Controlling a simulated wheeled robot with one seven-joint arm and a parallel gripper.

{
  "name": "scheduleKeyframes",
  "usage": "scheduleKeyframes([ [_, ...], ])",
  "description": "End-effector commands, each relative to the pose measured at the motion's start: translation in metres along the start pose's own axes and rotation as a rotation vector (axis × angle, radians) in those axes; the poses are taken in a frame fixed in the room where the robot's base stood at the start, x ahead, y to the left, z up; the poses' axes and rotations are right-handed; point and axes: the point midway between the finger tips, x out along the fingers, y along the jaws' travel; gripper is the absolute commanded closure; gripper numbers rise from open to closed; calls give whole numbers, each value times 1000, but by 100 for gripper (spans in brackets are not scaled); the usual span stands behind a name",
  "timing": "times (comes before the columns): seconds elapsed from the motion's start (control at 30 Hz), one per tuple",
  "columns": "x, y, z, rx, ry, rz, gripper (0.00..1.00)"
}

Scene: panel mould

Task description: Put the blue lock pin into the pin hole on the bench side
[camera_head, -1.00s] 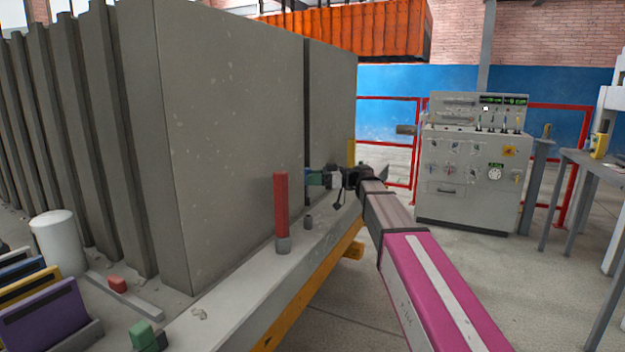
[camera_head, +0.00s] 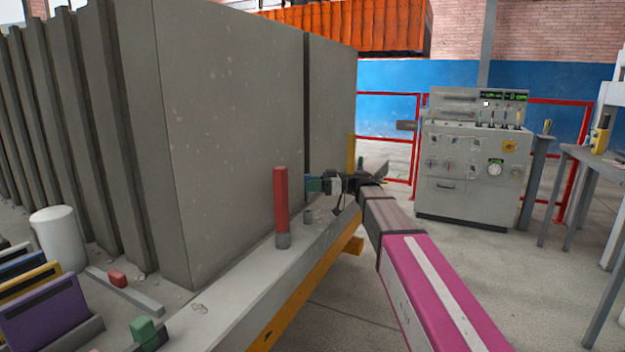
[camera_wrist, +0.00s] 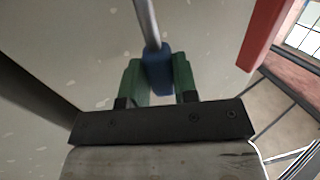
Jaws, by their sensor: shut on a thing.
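The blue lock pin (camera_wrist: 157,72) has a blue grip and a bare metal rod. In the wrist view my gripper (camera_wrist: 158,80) is shut on the blue grip between its green fingers, and the rod points away from it with the grey panel behind. In the head view my gripper (camera_head: 315,184) is small, beside the panel face and above the grey bench edge (camera_head: 240,306). A short grey cylinder (camera_head: 308,216) stands on the bench just below it; I cannot tell whether this is the pin hole. The rod tip is cut off in the wrist view.
A red post (camera_head: 281,200) in a grey socket stands left of my gripper; it also shows in the wrist view (camera_wrist: 262,35). The large grey panel (camera_head: 235,130) rises close behind. A yellow upright (camera_head: 351,153) is beyond. Floor right of the bench is open, up to a control console (camera_head: 465,175).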

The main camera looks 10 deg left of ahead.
Motion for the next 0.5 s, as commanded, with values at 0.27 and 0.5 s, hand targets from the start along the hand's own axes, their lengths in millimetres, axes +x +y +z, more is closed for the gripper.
scheduleKeyframes([
  [0.27, 0, 0, 18, 1, 0, 0, 98],
  [0.5, 0, 0, 20, 0, 0, 0, 98],
])
